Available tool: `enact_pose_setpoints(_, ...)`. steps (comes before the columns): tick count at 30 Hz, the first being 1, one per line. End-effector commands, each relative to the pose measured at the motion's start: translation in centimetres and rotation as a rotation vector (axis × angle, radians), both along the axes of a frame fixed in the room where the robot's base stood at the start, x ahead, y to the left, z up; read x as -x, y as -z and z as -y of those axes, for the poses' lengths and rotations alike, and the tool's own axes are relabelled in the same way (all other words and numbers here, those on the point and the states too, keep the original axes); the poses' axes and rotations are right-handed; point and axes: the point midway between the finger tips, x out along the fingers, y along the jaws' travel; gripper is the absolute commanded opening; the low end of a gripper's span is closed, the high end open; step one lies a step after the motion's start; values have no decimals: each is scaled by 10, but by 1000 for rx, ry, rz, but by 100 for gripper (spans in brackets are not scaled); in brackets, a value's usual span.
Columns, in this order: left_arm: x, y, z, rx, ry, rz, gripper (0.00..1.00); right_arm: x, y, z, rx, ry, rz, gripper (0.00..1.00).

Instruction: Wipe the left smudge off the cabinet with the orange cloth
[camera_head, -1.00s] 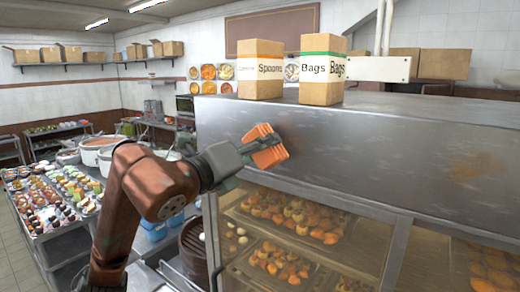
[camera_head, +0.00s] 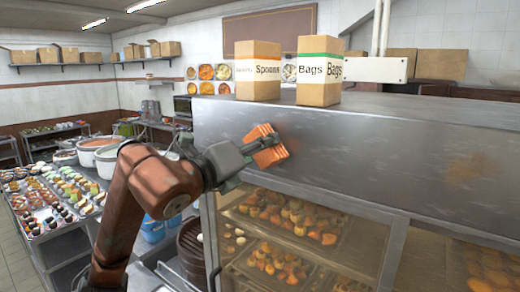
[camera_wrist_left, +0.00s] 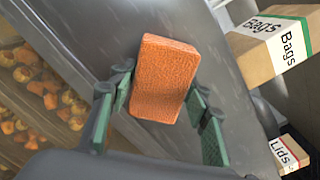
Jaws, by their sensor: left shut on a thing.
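My left gripper (camera_head: 247,148) is shut on the orange cloth (camera_head: 268,148), a thick folded block. It holds the cloth at the front panel of the steel cabinet (camera_head: 370,150), toward the panel's left part. In the left wrist view the cloth (camera_wrist_left: 165,80) sits between the green fingers against the grey panel; I cannot tell whether it presses on it. A faint brownish smudge (camera_head: 472,165) shows on the panel's right part. My right gripper is not in view.
The Spoons box (camera_head: 258,70) and the Bags box (camera_head: 320,71) stand on the cabinet top above the cloth. Below the panel is a glass display (camera_head: 300,235) with trays of pastries. A table of sweets (camera_head: 45,215) stands at the left.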

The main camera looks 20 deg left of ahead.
Motion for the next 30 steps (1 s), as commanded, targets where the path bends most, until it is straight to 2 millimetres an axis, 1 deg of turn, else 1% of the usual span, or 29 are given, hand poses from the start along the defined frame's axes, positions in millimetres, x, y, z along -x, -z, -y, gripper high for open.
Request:
enact_pose_setpoints(12, -8, 0, 3, 0, 0, 0, 25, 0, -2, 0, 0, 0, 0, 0)
enact_pose_setpoints(17, -7, 0, 5, 0, 0, 2, 25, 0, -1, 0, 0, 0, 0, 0)
enact_pose_setpoints(30, 7, 0, 36, -1, 1, 3, 25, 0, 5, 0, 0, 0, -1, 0)
